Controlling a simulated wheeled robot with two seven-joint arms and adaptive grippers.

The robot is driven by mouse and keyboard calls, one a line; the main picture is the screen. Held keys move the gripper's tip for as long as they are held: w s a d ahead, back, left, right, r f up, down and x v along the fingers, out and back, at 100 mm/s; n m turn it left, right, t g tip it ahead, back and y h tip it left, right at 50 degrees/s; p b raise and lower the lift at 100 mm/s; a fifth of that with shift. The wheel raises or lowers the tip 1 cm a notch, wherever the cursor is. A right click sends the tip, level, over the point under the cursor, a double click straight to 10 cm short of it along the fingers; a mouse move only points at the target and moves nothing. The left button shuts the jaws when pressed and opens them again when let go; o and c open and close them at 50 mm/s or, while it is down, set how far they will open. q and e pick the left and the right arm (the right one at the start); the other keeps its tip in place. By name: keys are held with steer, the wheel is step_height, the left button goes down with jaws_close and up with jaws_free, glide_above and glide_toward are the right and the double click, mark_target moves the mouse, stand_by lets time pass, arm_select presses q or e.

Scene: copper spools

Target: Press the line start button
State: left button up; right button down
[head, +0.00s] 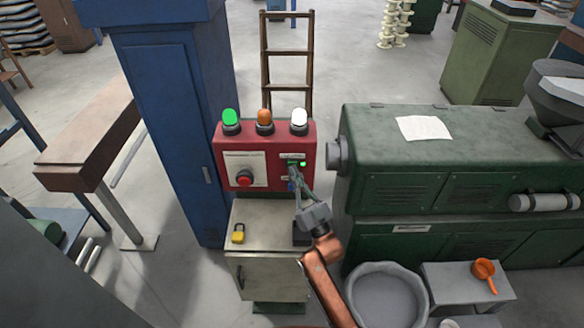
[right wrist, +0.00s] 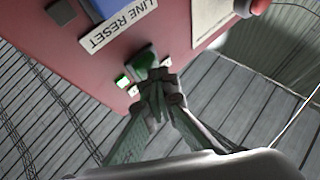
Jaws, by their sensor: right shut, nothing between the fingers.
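A red control box (head: 222,165) stands on a pale cabinet in the middle of the head view. My right gripper (head: 295,172) reaches up to its right side, fingers shut and empty. In the right wrist view the fingertips (right wrist: 156,82) are at a green button (right wrist: 145,60) on the red face and overlap it. I cannot tell whether it is pressed in. A bright green light (head: 303,164) glows beside the fingertips. A label reading LINE RESET (right wrist: 117,22) shows upside down near the button. My left gripper is out of view.
A red mushroom button (head: 244,178) sits on the box's left side. Green (head: 230,117), orange (head: 264,117) and white (head: 299,117) lamps top it. A yellow padlock (head: 238,234) lies on the cabinet (head: 262,213). A green machine (head: 430,165) stands close on the right.

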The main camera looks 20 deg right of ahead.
steer(key=shift+s, duration=0.15)
steer(key=shift+s+a+p, duration=0.25)
steer(key=shift+s+p, duration=0.1)
steer(key=shift+s, duration=0.35)
steer(key=s+p, duration=0.1)
steer(key=s, duration=0.1)
steer(key=s+a, duration=0.1)
steer(key=s, duration=0.2)
steer(key=shift+a+p, duration=0.2)
steer(key=shift+p, duration=0.15)
steer(key=shift+w+f, duration=0.1)
stand_by(0.5)
